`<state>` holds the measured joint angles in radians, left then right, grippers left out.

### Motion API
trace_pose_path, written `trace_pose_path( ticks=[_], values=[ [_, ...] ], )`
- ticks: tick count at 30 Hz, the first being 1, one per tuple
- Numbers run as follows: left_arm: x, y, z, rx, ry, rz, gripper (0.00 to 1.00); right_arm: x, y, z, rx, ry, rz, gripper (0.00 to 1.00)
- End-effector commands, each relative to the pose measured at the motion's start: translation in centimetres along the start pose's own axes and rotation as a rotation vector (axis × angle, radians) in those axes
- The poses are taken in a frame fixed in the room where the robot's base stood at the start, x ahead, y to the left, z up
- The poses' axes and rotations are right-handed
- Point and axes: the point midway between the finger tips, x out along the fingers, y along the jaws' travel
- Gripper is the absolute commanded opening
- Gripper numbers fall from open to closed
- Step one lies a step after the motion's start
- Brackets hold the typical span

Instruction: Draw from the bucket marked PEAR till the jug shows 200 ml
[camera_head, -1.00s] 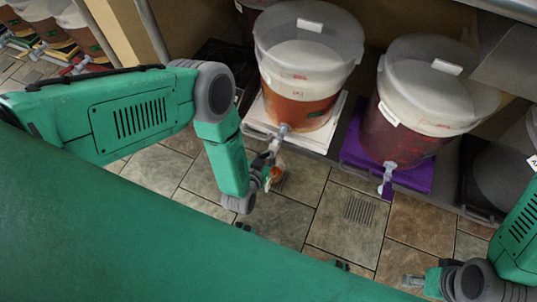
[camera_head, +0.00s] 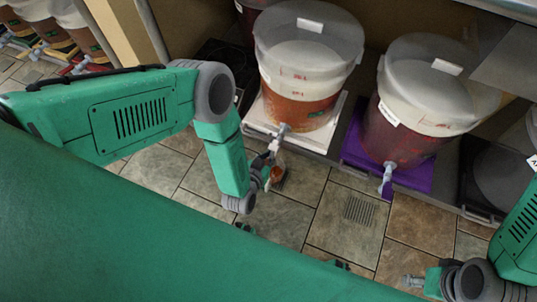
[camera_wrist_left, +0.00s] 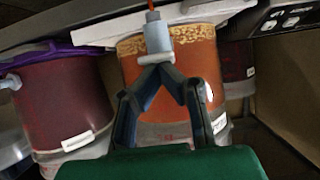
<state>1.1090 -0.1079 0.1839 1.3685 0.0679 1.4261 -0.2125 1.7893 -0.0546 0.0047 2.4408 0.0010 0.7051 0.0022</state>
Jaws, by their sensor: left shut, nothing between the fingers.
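A clear bucket of amber liquid (camera_head: 300,95) stands on a white board; its label text is too small to read. Its grey tap (camera_head: 284,129) points toward me and also shows in the left wrist view (camera_wrist_left: 157,38), which sees the bucket upside down. A thin orange stream (camera_wrist_left: 150,5) shows at the tap's spout. My left gripper (camera_head: 272,153) is shut and empty, its fingertips (camera_wrist_left: 158,66) at the tap's lever. A small vessel with orange liquid, apparently the jug (camera_head: 278,176), is below, partly hidden; its marks are unreadable. My right gripper (camera_head: 413,281) is low at right, away from the buckets.
A dark red bucket (camera_head: 405,140) with its own tap (camera_head: 387,178) stands right, on a purple board (camera_head: 350,150). More buckets (camera_head: 75,30) stand far left. The tiled floor (camera_head: 325,215) in front is mostly clear.

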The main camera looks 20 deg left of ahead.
Motion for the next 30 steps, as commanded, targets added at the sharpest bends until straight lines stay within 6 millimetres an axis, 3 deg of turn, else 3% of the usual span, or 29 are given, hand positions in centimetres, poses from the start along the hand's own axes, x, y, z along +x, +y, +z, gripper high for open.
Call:
trace_pose_path(
  ticks=[21,30],
  values=[
    [0.0,0.0,0.0,0.000,-0.001,0.000,0.00,0.0,0.0,0.0,0.000,0.000,0.000,0.40],
    [-0.5,0.0,-1.1,0.000,-0.001,0.000,0.00,-1.1,0.0,-0.1,0.000,0.000,0.000,0.40]
  ],
)
